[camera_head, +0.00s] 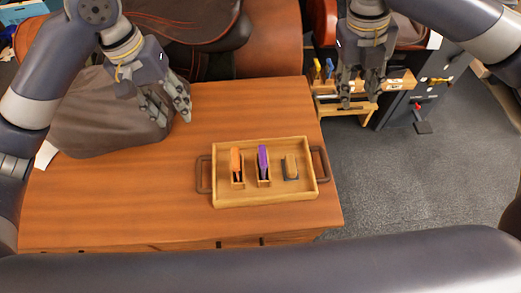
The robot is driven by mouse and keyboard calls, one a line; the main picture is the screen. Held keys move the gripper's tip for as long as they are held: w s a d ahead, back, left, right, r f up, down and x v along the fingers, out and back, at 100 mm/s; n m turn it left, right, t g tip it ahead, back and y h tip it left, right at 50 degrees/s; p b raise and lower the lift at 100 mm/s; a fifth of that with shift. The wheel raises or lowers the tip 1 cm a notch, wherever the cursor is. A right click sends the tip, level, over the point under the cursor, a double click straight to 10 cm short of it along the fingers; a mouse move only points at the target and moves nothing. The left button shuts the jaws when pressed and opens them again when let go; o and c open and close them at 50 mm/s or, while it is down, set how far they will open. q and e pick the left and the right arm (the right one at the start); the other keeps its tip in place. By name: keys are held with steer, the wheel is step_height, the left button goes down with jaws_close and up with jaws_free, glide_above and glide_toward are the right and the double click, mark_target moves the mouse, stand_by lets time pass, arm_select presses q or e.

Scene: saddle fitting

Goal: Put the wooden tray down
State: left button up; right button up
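The wooden tray (264,202) sits flat on the wooden table (110,215), near its right edge. It has a dark handle at each end, and its right handle lies close to the table edge. In it stand an orange-topped item (236,163), a purple-topped item (263,160) and a small wooden block with a dark base (290,168). My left gripper (168,117) is open and empty above the table, up and left of the tray. My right gripper (358,98) is up and right of the tray, beyond the table edge, apart from it; its finger gap is unclear.
A dark grey cloth or bag (95,120) lies on the table's left, beside my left gripper. A brown leather saddle (190,20) is behind the table. A low wooden rack (330,105) with blue and yellow tools stands right. The table's front left is clear.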

steer(key=v, duration=0.8)
steer(key=shift+s, duration=0.15)
stand_by(0.4)
